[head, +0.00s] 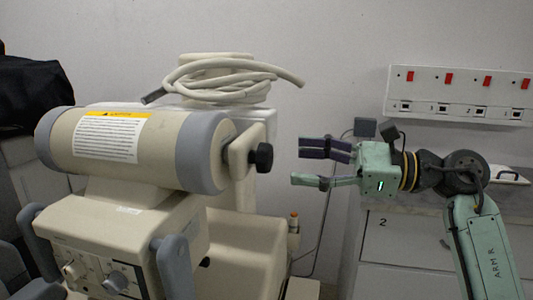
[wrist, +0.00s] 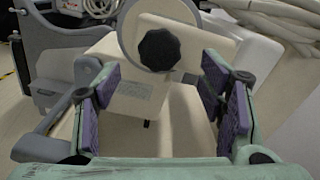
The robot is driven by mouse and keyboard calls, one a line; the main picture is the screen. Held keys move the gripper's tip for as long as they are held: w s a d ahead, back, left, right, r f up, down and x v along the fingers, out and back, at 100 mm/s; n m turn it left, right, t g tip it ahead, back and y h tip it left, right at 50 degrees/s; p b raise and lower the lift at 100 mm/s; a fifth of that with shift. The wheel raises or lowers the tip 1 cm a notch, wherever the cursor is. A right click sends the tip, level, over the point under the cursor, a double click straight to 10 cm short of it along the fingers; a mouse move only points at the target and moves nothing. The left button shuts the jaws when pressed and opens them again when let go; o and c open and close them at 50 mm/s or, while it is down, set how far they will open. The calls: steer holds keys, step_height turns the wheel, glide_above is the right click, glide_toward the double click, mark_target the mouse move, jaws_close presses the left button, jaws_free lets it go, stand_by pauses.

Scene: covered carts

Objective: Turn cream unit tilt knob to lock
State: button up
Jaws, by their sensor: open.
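The cream unit (head: 150,150) has a thick cream cylinder with grey end bands and a warning label. Its black lobed tilt knob (head: 262,157) sticks out at the cylinder's right end. In the wrist view the knob (wrist: 159,49) shows face-on, ahead of the fingertips and near the middle between them. My gripper (head: 322,165) is to the right of the knob, apart from it, with its fingers pointing left towards it. In the wrist view my gripper (wrist: 160,88) is open and empty, with purple pads on both fingers. I cannot read any lock mark.
A coiled cream hose (head: 225,78) lies on top behind the cylinder. A white wall panel with red switches (head: 458,95) hangs at the right. Drawers (head: 405,240) stand below my arm. A grey handle (head: 172,268) rises at the unit's front. A black cover (head: 35,90) is at far left.

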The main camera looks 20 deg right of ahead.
mark_target(272, 159)
steer(key=p+x, duration=0.1)
steer(key=x, duration=0.6)
steer(key=shift+p, duration=0.3)
steer(key=shift+c, duration=0.5)
steer(key=shift+d, duration=0.1)
steer(key=c, duration=1.1)
steer(key=shift+o, duration=0.2)
